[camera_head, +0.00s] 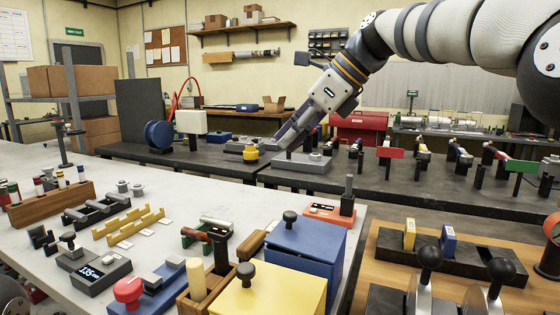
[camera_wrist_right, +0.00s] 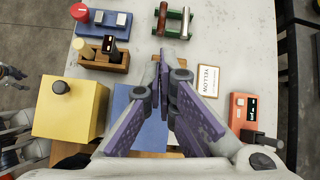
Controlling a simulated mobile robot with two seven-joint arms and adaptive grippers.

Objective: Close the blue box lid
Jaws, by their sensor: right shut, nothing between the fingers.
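The blue box (camera_head: 305,268) stands near the right end of the pale bench in the head view, its blue lid on top with a black knob (camera_head: 290,218). I cannot tell whether the lid is fully seated. In the wrist view part of the blue box (camera_wrist_right: 122,100) shows beneath the fingers, and its knob is hidden. My right gripper (camera_head: 285,145) points down and left, above and beyond the box in the head view. Its purple fingers (camera_wrist_right: 164,72) are shut and empty, apart from the box.
A yellow box (camera_head: 265,302) with a black knob stands beside the blue one. Pale bench top beyond the card is clear.

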